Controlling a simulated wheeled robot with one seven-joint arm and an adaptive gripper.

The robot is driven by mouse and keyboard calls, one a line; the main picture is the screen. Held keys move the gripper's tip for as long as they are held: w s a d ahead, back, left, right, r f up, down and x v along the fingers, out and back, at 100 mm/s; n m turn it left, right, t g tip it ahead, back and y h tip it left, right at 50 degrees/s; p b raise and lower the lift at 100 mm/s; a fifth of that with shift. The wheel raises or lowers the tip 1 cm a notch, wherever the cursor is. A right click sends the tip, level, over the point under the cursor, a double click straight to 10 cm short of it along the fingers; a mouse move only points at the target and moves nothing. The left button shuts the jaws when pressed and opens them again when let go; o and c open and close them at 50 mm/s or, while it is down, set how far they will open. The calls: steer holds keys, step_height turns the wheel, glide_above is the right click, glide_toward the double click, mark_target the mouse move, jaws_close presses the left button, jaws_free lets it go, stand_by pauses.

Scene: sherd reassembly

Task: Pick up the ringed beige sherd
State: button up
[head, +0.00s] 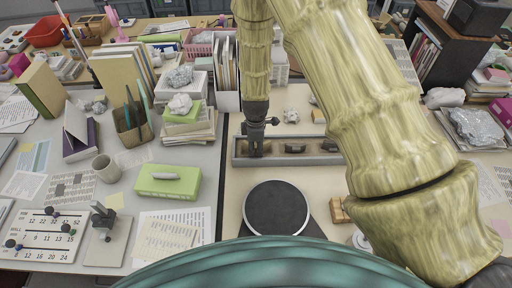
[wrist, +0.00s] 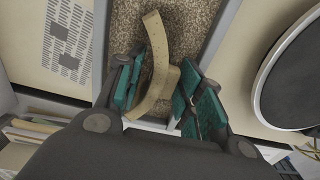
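A beige curved sherd (wrist: 156,62) with a few small dark dots lies on the speckled bed of a long grey tray (wrist: 216,28) in the wrist view. My gripper (wrist: 157,92) is open, with its teal-padded fingers on either side of the sherd's lower part. Gaps show between the pads and the sherd, and nothing appears gripped. In the head view my gripper (head: 256,150) is down at the left end of the tray (head: 290,161), and it hides the sherd there. Two brown sherds lie farther right in the tray, one in the middle (head: 295,148) and one near the right end (head: 328,146).
A dark round turntable (head: 277,208) stands in front of the tray. A green box (head: 168,181), a mug (head: 107,168) and a white number board (head: 43,235) are on the left. Paper stacks and folders (head: 227,75) crowd the back. Small wooden blocks (head: 339,210) lie right of the turntable.

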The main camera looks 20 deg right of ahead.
steer(key=shift+w+f, duration=0.1)
steer(key=shift+f, duration=0.05)
steer(key=c, duration=0.6)
